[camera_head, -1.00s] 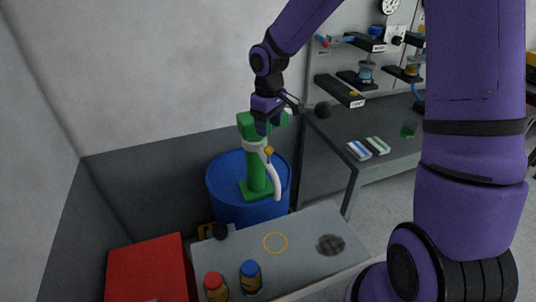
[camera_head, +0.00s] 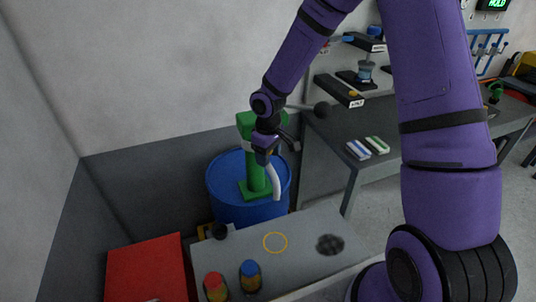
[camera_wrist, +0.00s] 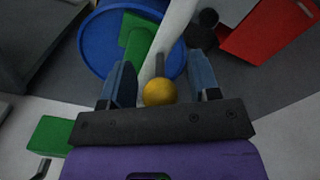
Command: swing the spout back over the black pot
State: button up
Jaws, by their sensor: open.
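The green pump (camera_head: 248,188) stands on the blue drum (camera_head: 222,185). Its white spout (camera_head: 276,183) curves down past the drum's front right side. In the wrist view the spout (camera_wrist: 177,25) runs away from the yellow knob (camera_wrist: 160,92). My gripper (camera_head: 266,154) is at the spout's upper part and hides the knob in the head view. In the wrist view my gripper (camera_wrist: 160,76) is open, one finger on each side of the knob, with gaps visible. A small black round thing (camera_head: 220,231), perhaps the black pot, is at the grey table's back left edge.
The grey table (camera_head: 300,225) bears a yellow ring (camera_head: 275,242), a dark speckled disc (camera_head: 330,244), a red-capped jar (camera_head: 215,288) and a blue-capped jar (camera_head: 250,277). A red box (camera_head: 148,270) is at left.

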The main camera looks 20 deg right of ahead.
grip_shut()
jog(key=w+a+m, duration=0.7)
jog(key=a+m, duration=0.5)
dwell(0.8)
jog(key=shift+w+a+r, duration=0.1)
grip_release()
